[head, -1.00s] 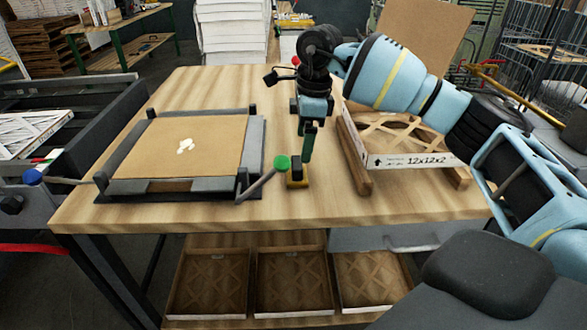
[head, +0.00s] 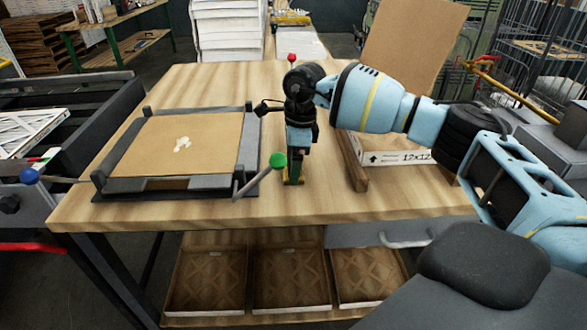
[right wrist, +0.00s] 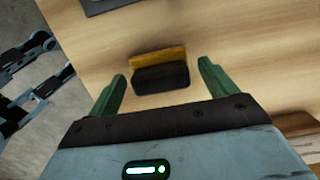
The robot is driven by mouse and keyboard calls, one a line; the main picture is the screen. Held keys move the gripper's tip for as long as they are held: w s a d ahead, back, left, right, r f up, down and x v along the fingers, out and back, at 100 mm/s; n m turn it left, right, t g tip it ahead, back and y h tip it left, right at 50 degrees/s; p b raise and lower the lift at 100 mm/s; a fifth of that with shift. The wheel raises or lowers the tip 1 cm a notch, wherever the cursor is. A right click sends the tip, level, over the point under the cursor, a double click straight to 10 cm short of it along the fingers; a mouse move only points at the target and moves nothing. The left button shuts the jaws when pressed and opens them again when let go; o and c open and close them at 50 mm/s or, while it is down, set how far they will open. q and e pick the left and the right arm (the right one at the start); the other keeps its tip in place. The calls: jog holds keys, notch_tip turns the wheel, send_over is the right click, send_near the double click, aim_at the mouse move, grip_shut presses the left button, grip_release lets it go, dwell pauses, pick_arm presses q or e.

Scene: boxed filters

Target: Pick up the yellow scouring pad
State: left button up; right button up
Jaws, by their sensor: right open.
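The yellow scouring pad (head: 293,182) lies on the wooden table near its front edge, mostly hidden behind my right gripper in the head view. In the right wrist view the pad (right wrist: 158,57) shows a yellow strip and a black side. My right gripper (head: 293,168) points down at the pad, with its green fingers open. In the right wrist view the fingers of the gripper (right wrist: 165,87) stand apart, one toward each end of the pad, with bare table between them and it.
A dark fixture with a brown board (head: 180,145) stands left of the pad, its green-knobbed lever (head: 278,160) close to my gripper. A white-edged filter box (head: 395,158) and wooden rail (head: 354,165) lie to the right. The table front (head: 260,212) is clear.

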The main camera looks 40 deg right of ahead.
jog(key=c, duration=1.1)
notch_tip(320, 180, up, 10)
jog(key=shift+r, duration=0.1)
jog(key=o, duration=0.5)
jog(key=shift+c, duration=0.2)
jog(key=c, duration=0.3)
jog(key=shift+c, duration=0.2)
